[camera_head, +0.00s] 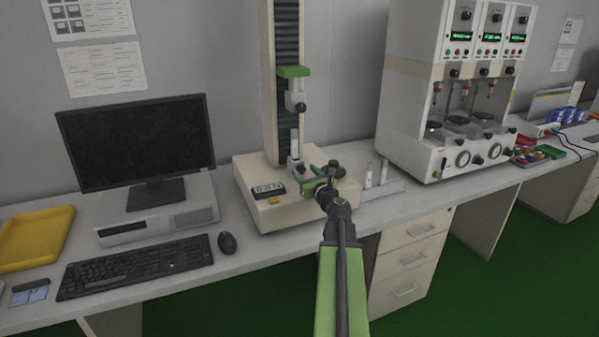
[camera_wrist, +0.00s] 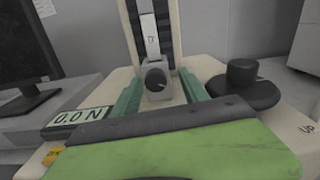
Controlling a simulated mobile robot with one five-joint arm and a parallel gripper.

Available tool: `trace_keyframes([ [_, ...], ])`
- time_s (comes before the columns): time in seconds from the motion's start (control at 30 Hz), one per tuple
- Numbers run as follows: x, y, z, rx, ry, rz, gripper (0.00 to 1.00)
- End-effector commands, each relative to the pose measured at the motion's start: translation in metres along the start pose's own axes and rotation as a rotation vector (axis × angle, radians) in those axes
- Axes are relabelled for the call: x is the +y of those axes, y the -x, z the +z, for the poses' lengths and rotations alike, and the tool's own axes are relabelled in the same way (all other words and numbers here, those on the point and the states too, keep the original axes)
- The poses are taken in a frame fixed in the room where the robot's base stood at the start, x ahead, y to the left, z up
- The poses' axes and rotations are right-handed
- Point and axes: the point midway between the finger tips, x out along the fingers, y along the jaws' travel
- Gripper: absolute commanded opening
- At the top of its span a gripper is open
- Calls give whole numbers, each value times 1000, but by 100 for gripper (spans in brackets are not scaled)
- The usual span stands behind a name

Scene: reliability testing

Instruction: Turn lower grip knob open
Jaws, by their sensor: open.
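The lower grip (camera_head: 294,167) is a small grey block at the foot of the test machine's column. It holds an upright light labelled piece (camera_wrist: 149,28). My gripper (camera_head: 304,181) is low over the machine's base, in front of the lower grip. In the wrist view its two green fingers (camera_wrist: 160,86) are spread, one on each side of the knob. I cannot tell whether they touch it. In the head view my gripper partly hides the knob.
The upper grip (camera_head: 296,100) hangs above on the column. The machine's base (camera_head: 285,216) has a display (camera_wrist: 79,117) reading 0.0 N. A small holder with pale pieces (camera_head: 384,184) stands to the right. A monitor (camera_head: 135,145) and keyboard (camera_head: 135,266) are left.

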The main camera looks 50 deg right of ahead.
Motion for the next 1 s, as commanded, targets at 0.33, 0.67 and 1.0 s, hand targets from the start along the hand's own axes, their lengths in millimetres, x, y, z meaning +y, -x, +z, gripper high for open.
trace_keyframes([
  [0.33, 10, -2, 1, -1, 0, 12, 19],
  [0.67, 12, -3, 1, -1, 20, 11, 0],
  [1.0, 13, -3, 1, -3, 369, 11, 0],
])
